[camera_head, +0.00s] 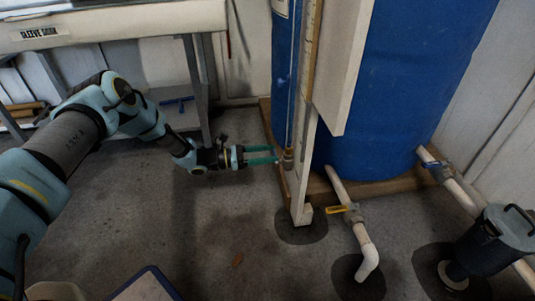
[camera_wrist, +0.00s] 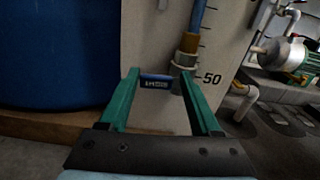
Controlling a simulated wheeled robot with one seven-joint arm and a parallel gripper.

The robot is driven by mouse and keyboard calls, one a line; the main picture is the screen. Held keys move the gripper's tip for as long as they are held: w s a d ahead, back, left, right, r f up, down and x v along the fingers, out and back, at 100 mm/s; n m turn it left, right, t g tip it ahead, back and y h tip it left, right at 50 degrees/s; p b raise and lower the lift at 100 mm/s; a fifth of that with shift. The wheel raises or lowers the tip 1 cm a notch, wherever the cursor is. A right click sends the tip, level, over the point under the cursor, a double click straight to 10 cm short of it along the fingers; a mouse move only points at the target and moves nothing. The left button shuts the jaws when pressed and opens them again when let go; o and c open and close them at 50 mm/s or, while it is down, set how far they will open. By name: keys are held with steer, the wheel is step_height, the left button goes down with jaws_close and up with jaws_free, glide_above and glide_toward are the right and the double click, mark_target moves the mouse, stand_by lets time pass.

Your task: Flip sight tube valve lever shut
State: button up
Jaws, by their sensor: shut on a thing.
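The sight tube valve lever (camera_wrist: 156,82) is a short blue handle with small white lettering, lying crosswise in the wrist view. It sits between the green fingertips of my gripper (camera_wrist: 160,78), which is shut on it. The valve body (camera_wrist: 184,62), brass and grey, is at the lever's right end, at the foot of the sight tube (camera_wrist: 197,17). In the head view my gripper (camera_head: 275,156) reaches from the left to the brass valve (camera_head: 288,157) low beside the blue tank (camera_head: 385,90). The lever is too small to make out there.
A pipe with a yellow-handled valve (camera_head: 344,209) stands right of the gauge board. A blue-handled valve (camera_head: 437,166) and a dark canister (camera_head: 492,240) are farther right. A sink bench (camera_head: 120,22) stands at the back left. The floor below my arm is mostly clear.

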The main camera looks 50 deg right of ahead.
steer(key=shift+r+m, duration=0.15)
steer(key=shift+m, duration=0.25)
steer(key=o, duration=1.4)
steer(key=shift+c, duration=0.2)
steer(key=shift+a, duration=0.1)
steer(key=p+v, duration=0.2)
steer(key=v, duration=0.8)
steer(key=shift+w+a+p, duration=0.25)
steer(key=shift+w+p, duration=0.05)
